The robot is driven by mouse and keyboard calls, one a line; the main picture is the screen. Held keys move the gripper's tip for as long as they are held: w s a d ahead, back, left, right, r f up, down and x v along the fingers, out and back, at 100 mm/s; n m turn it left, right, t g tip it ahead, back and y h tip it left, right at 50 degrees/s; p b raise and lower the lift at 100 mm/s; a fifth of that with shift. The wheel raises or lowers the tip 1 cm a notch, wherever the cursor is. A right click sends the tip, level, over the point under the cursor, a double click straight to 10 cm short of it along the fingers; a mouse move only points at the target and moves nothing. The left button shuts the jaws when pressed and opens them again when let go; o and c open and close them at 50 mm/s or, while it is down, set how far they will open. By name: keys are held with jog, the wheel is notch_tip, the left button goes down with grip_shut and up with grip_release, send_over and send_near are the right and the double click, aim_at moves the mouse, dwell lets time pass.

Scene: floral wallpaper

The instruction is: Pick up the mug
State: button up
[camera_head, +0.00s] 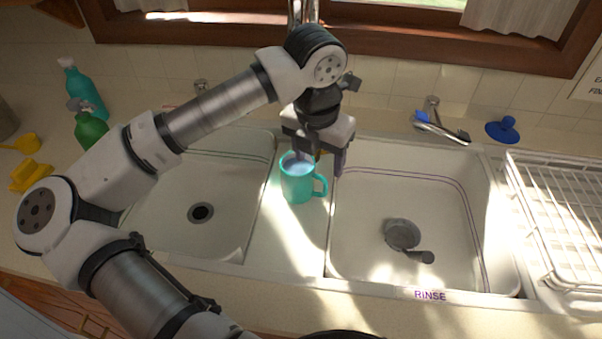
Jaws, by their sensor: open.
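A teal mug (297,187) stands upright on the divider between the two sink basins. Its handle points right, and its inside looks pale bluish. My gripper (318,165) hangs above the mug from behind, pointing down, and is open. One finger shows at the mug's rim or opening, and the other is to the right of the mug, above the handle side. I cannot tell whether either finger touches the mug. The mug's back rim is partly hidden by the gripper.
The left basin (180,235) is empty. The right basin (350,235) holds a grey strainer-like item (402,234). A faucet (436,122) and blue plunger-like object (503,130) are behind. A white dish rack (560,205) stands right; teal (85,92) and green (90,129) bottles stand left.

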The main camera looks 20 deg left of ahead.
aim_at(320, 176)
jog(key=f+p, duration=0.1)
jog(key=f, duration=0.1)
jog(key=w+f+p, duration=0.1)
jog(key=f, duration=0.2)
jog(key=f+p, duration=0.1)
jog(key=f, duration=0.2)
jog(key=shift+w, duration=0.2)
grip_shut()
